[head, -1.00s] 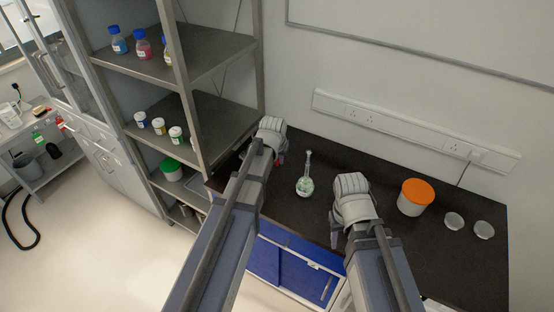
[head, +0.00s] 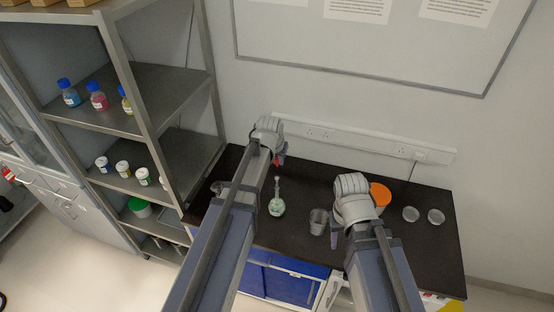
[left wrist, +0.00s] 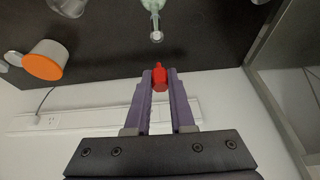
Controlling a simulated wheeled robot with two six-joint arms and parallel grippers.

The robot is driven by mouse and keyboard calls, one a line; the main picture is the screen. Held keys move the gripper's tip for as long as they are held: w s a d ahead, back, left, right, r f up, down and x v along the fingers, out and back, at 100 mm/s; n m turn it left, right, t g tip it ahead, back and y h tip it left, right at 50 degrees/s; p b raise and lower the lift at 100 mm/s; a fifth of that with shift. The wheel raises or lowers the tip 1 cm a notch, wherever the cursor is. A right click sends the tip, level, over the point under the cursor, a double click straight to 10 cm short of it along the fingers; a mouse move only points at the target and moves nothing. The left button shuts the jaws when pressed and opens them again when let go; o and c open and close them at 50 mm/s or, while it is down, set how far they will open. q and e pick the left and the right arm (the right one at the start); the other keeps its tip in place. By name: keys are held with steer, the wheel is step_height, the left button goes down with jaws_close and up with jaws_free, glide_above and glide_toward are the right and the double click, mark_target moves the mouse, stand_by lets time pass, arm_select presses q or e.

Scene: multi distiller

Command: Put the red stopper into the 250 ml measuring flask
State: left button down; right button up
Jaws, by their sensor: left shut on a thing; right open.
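My left gripper (head: 279,160) is shut on the red stopper (head: 280,161) and holds it up near the mouth of the flask. In the left wrist view the red stopper (left wrist: 159,79) sits between the tips of my left gripper (left wrist: 160,76). The measuring flask (head: 276,207), round-bodied with a thin neck and greenish contents, stands upright on the dark bench. Its open mouth looks apart from the stopper; it also shows at the top of the left wrist view (left wrist: 152,5). My right gripper (head: 335,239) is open and empty over the bench, right of the flask; its fingers are partly hidden.
A clear beaker (head: 319,222) stands right of the flask, close to my right gripper. An orange-lidded tub (head: 381,195) and two small clear dishes (head: 411,214) (head: 436,216) are farther right. A metal shelf (head: 140,95) with bottles stands left. A socket strip (head: 370,142) runs along the wall.

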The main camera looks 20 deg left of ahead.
arm_select(q)
steer(key=shift+f+b, duration=2.6)
steer(key=shift+f, duration=0.05)
steer(key=shift+f+b, duration=0.65)
steer(key=c, duration=0.7)
jaws_free()
steer(key=shift+s+r, duration=0.1)
steer(key=shift+r, duration=0.05)
steer(key=p+v, duration=0.7)
steer(key=shift+r, duration=0.35)
steer(key=shift+s, duration=0.1)
